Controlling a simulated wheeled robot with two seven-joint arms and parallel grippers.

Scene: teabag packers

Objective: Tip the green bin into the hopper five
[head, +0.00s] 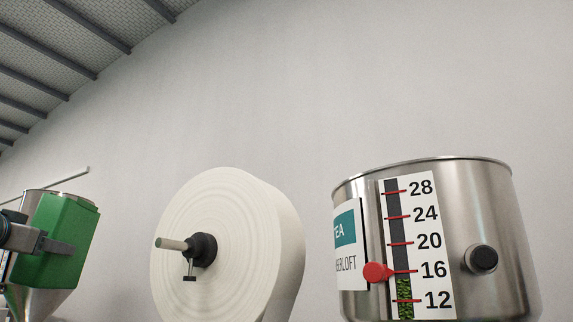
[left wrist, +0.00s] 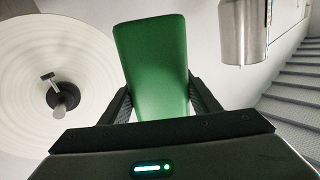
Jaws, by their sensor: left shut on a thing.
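The green bin (head: 66,225) is at the left edge of the head view, somewhat tilted. My left gripper (head: 62,247) is shut on it. In the left wrist view the bin (left wrist: 155,65) stands between the two fingers. A steel hopper with a cone-shaped bottom (head: 42,303) shows behind the bin, partly hidden by it. The bin's opening and contents are hidden, and I cannot tell whether it is over the hopper's mouth. No number five is visible on this hopper. My right gripper is in neither view.
A large white paper roll (head: 255,225) on a spindle stands in the middle. A steel vessel (head: 495,205) with a level gauge and red pointer (head: 377,272) stands at right. A plain wall is behind.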

